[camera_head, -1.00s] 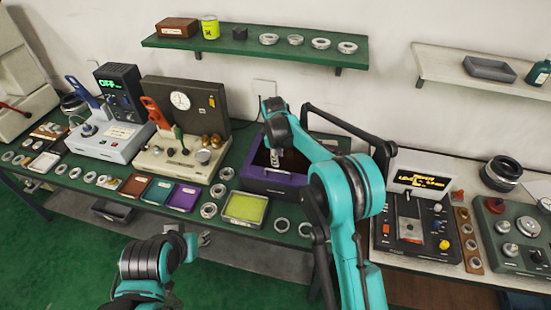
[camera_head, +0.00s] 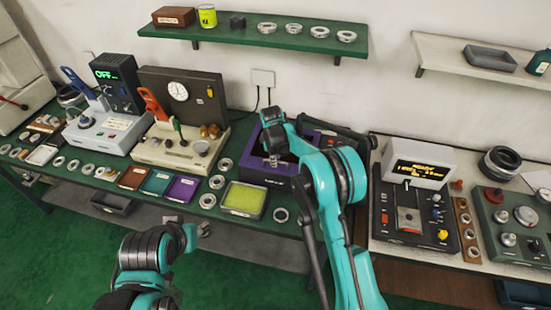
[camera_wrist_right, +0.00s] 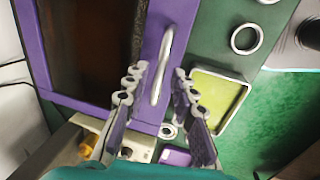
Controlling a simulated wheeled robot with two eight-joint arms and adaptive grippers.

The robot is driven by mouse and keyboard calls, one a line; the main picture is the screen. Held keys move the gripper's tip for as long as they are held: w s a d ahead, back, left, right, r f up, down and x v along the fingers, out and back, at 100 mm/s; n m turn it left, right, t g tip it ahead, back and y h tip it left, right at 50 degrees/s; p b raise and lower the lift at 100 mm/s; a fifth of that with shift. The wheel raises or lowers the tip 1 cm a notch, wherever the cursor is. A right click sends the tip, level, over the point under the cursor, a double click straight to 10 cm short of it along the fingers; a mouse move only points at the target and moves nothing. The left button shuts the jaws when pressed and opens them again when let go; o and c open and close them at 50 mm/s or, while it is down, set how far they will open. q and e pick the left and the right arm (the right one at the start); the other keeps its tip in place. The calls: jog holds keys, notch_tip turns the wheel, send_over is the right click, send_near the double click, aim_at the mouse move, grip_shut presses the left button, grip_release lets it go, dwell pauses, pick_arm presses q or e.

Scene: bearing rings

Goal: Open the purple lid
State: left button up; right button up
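The purple box (camera_head: 262,174) stands on the green bench in the head view, its top partly hidden by my right arm. The right wrist view shows the purple lid frame (camera_wrist_right: 148,117) around a dark brown panel (camera_wrist_right: 95,45), with a silver curved handle (camera_wrist_right: 166,50) along one edge. My right gripper (camera_wrist_right: 160,72) is open, its two fingers on either side of the handle with visible gaps. It also shows over the box in the head view (camera_head: 273,159). My left arm is at the lower left of the head view; its fingers are too unclear to read.
A yellow-green tray (camera_head: 243,199) and a purple tray (camera_head: 182,189) lie left of the box, with metal rings around them. A beige machine (camera_head: 170,152) stands to the left. A black control box (camera_head: 408,215) stands to the right. A green shelf (camera_head: 250,38) hangs above.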

grip_shut()
jog(key=shift+w+r, duration=0.15)
jog(key=shift+r, duration=0.4)
jog(key=w+d+r+p, duration=0.1)
jog(key=w+r+p, duration=0.3)
jog(key=r+p, duration=0.1)
jog(key=w+d+r+g+p, duration=0.1)
jog(key=w+d+r+p, duration=0.1)
jog(key=r+p, duration=0.4)
jog(key=shift+w+r, duration=0.85)
jog(key=shift+r, duration=0.45)
